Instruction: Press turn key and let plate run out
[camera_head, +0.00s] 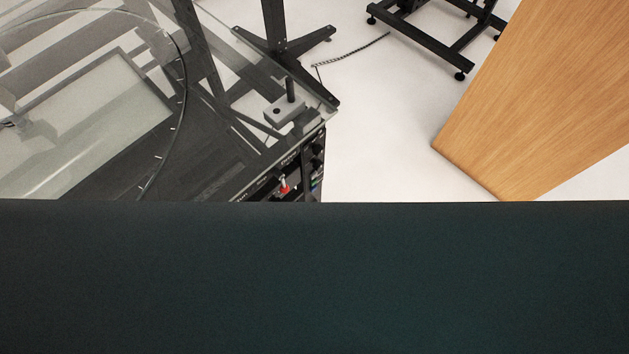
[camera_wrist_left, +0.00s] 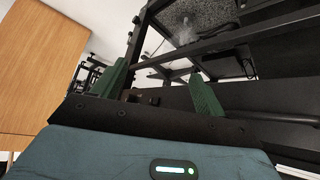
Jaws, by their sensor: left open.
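The round glass plate (camera_head: 172,110) with tick marks along its edge lies at the left in the head view, over a dark frame. A black control panel (camera_head: 290,178) with knobs and a red switch (camera_head: 284,186) sits under the glass corner. I cannot tell which control is the turn key, and the panel's lower part is hidden. My left gripper (camera_wrist_left: 160,85) shows in the left wrist view, its two green fingers wide apart with nothing between them. It faces dark frame bars (camera_wrist_left: 215,38); its distance to the panel is unclear. My right gripper is out of view.
A grey block with a black post (camera_head: 285,110) stands on the glass corner. A wooden panel (camera_head: 530,100) stands at the right and also shows in the left wrist view (camera_wrist_left: 38,60). White floor (camera_head: 375,130) is clear between. A dark surface blocks the lower head view.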

